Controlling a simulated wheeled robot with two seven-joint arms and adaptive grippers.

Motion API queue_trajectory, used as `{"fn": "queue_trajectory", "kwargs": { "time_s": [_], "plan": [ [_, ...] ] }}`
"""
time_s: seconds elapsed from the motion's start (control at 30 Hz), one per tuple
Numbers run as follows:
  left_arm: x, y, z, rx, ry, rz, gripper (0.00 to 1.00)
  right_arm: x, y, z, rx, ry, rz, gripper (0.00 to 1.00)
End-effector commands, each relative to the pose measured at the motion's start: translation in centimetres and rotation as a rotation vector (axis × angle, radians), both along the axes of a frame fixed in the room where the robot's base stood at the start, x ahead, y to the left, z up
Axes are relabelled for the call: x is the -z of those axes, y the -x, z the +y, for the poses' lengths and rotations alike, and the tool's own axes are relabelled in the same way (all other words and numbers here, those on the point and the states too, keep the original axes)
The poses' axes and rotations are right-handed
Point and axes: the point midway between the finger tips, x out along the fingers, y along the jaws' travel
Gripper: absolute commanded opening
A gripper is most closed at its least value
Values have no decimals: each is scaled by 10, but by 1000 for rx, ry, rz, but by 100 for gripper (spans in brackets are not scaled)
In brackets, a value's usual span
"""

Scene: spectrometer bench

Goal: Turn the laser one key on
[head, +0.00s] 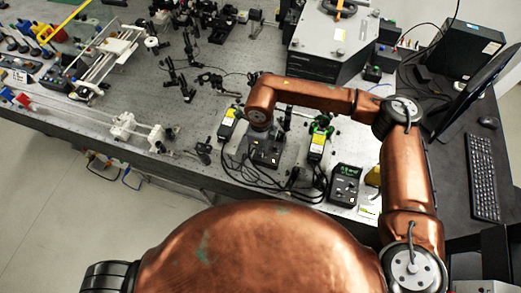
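My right arm reaches in from the right, and its gripper (264,138) points down at a dark box (266,157) near the front of the optical table. The gripper's fingers are mostly hidden by my own wrist, so their opening and any contact do not show. A second dark box (344,184) with a lit green display stands to the right, clear of the gripper. I cannot make out a key on either box, nor which belongs to laser one. My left gripper is not in view.
Yellow-labelled modules stand left (229,122) and right (318,143) of the gripper. Black cables (262,182) loop along the table's front edge. A large grey enclosure (330,40) stands behind the arm. A keyboard (482,176) and monitor (478,80) are at the right.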

Motion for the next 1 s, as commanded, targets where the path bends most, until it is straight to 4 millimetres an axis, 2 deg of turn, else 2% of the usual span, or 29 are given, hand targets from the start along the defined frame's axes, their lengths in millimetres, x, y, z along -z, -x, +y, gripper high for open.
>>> {"fn": "queue_trajectory", "kwargs": {
  "time_s": [0.23,0.27,0.5,0.83,1.0],
  "plan": [
    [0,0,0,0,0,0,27,-1,-1,0,1,0,-2,0],
    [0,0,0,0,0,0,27,-1,-1,0,1,0,-2,6],
    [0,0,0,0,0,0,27,0,-1,0,0,-1,-1,22],
    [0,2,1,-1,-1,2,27,-3,0,0,-1,-1,-1,22],
    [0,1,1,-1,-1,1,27,-25,-1,1,-2,-2,-5,22]
  ]
}}
